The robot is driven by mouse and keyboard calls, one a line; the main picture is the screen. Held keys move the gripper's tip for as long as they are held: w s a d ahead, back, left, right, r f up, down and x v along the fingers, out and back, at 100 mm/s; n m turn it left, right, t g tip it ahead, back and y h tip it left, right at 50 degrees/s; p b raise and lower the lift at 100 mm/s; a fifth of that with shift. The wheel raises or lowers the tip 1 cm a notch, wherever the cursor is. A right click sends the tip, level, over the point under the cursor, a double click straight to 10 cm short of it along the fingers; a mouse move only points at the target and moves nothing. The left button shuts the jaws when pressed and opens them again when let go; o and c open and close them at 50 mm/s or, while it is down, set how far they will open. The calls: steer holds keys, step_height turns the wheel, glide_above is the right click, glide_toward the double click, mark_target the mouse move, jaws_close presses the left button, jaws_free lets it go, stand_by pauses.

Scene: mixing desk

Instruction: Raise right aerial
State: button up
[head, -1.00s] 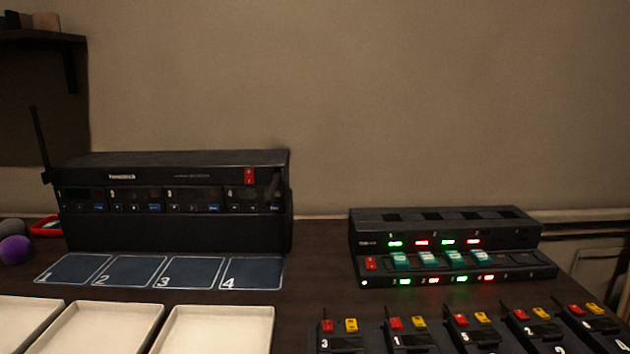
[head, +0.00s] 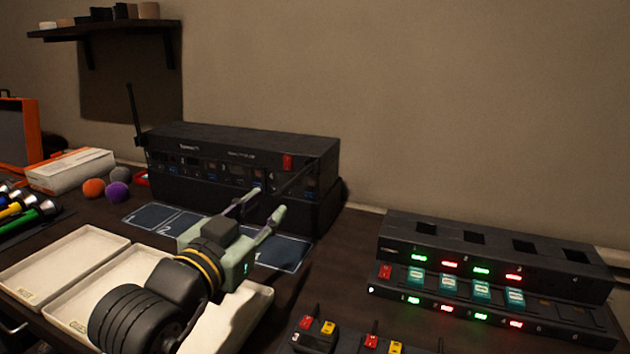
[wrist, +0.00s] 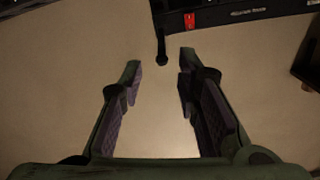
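The black receiver unit (head: 225,145) stands at the back left of the desk, with a red switch (head: 287,161) near its right end. Its left aerial (head: 133,112) stands almost upright. The right aerial (head: 297,178) is a thin dark rod at the right end, slanting low across the front. My gripper (head: 268,201) is open and empty in front of the unit's right half, fingers pointing towards it. In the wrist view a dark rod with a knobbed end, apparently the right aerial (wrist: 158,32), reaches down to just beyond the gap between the open fingertips (wrist: 160,60).
Numbered dark pads (head: 160,217) lie before the receiver, partly hidden by my arm. Cream trays (head: 65,262) are nearer. A charger rack (head: 490,260) with lit green and red displays stands right, with small packs (head: 315,335) at the front. Balls (head: 117,192) lie left.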

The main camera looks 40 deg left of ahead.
mark_target(289, 185)
steer(key=p+x, duration=0.3)
steer(key=x, duration=0.7)
steer(key=shift+w+a, duration=0.15)
steer(key=shift+a, duration=0.05)
jaws_close()
steer(key=shift+r, duration=0.1)
stand_by(0.5)
